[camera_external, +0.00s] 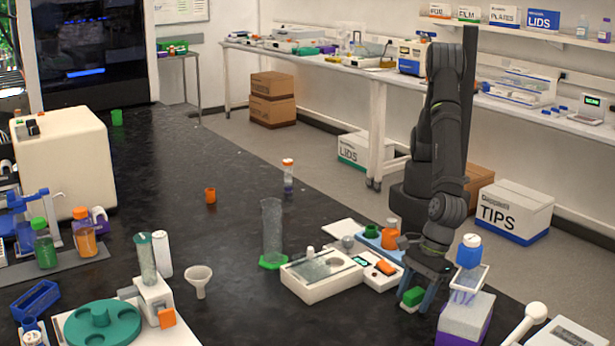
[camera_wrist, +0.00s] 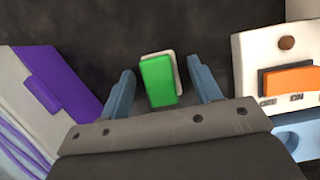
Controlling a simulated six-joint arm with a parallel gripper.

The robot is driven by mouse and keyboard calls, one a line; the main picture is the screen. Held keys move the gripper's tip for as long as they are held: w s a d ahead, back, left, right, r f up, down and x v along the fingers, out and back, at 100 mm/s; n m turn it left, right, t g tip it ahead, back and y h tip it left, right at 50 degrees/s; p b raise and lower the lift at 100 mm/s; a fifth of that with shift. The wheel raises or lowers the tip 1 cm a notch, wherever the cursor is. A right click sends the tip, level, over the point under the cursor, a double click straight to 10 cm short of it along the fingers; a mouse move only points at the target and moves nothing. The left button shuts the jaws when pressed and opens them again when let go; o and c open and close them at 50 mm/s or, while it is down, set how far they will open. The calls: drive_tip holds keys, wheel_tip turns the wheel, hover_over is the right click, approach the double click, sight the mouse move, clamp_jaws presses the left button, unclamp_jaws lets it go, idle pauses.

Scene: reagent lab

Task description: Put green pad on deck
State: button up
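The green pad (camera_external: 412,296) sits low between the blue-grey fingers of my gripper (camera_external: 417,296) in the external view. In the wrist view the green pad (camera_wrist: 160,82) has a pale layer along its edge. It lies between the fingertips of my gripper (camera_wrist: 160,72), with dark gaps on both sides, so the gripper is open around it. I cannot tell for sure which surface is the deck. A white instrument (camera_external: 318,283) with a flat grey top stands left of my gripper.
A panel with an orange switch (camera_wrist: 287,80) is close on the other side in the wrist view. Open black bench (camera_external: 250,225) lies farther left.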

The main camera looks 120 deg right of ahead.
sight(412, 293)
drive_tip(key=v, duration=1.2)
drive_tip(key=shift+r, duration=0.2)
drive_tip(key=x, duration=1.2)
drive_tip(key=shift+f, duration=0.3)
drive_tip(key=shift+r, duration=1.7)
